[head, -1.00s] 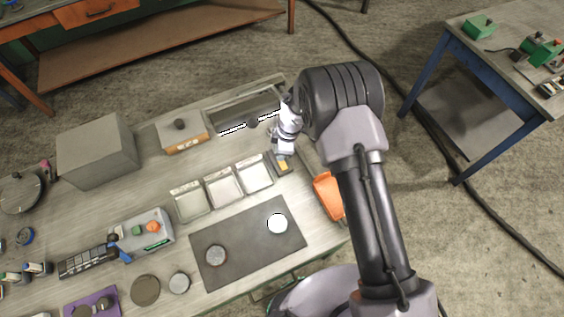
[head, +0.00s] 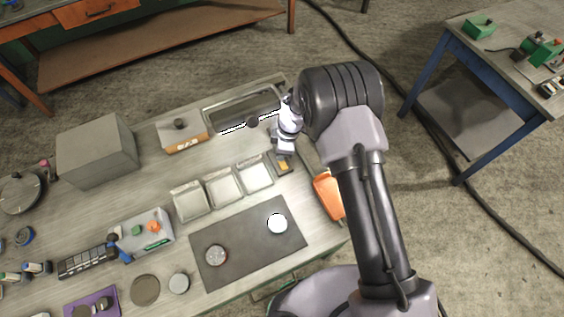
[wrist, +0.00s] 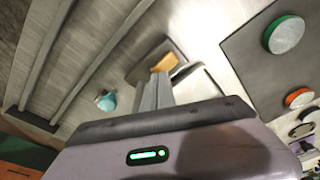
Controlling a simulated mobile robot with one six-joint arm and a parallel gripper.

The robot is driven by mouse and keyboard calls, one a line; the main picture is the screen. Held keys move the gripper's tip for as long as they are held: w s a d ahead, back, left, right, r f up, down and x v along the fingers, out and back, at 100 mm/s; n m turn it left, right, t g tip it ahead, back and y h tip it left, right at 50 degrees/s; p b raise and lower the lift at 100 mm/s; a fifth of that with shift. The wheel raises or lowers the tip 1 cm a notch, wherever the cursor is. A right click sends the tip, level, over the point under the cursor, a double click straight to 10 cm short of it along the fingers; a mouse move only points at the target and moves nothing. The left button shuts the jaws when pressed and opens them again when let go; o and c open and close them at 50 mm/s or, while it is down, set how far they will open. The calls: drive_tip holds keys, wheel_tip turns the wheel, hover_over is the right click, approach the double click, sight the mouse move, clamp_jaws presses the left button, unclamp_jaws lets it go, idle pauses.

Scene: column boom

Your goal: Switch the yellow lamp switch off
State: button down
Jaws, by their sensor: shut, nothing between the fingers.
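The yellow lamp switch (head: 284,166) is a small yellow rocker on a dark base near the right end of the bench. In the wrist view the yellow rocker (wrist: 165,63) shows just beyond my fingertips. My gripper (head: 283,151) is shut and empty, pointing down right at the switch. In the wrist view its closed fingers (wrist: 157,90) overlap part of the switch base. I cannot tell whether they touch the rocker, nor which way it is tipped.
A long framed tray (head: 211,117) lies behind the switch. Several pale square trays (head: 190,204) and a dark mat (head: 243,262) with round discs lie in front. An orange bin (head: 328,196) hangs at the bench's right edge. A grey block (head: 97,150) stands at the left.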

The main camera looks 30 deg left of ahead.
drive_tip(key=shift+f+b, duration=0.85)
drive_tip(key=shift+r+p, duration=1.45)
drive_tip(key=shift+r, duration=2.15)
